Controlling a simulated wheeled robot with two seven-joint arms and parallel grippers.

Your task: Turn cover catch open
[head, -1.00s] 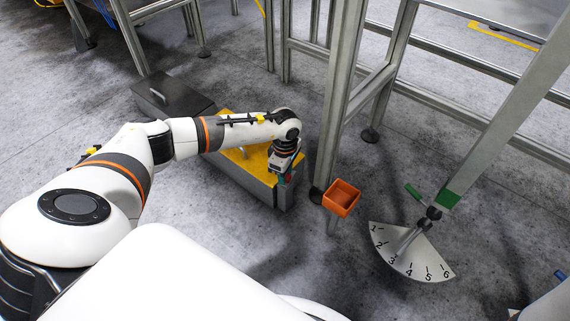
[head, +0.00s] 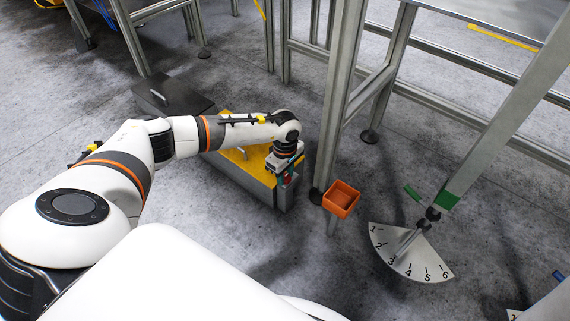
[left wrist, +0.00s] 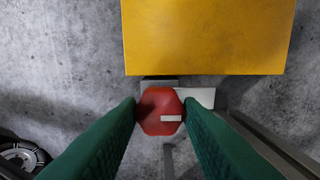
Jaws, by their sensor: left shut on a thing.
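The cover catch is a red knob (left wrist: 160,111) with a white mark, seen in the left wrist view just off the edge of the yellow-topped box (left wrist: 205,40). My left gripper (left wrist: 161,113) is shut on it, with one green finger on each side. The white mark lies level, to the right of the knob's middle. In the head view my left gripper (head: 286,178) is at the right end of the box (head: 234,184), and it mostly hides the knob. My right gripper is not in view.
A dark lid-like plate with a handle (head: 172,94) lies at the box's far left end. An orange bin (head: 341,198) stands right of the gripper, near a metal frame post (head: 340,105). A numbered dial (head: 412,258) is further right.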

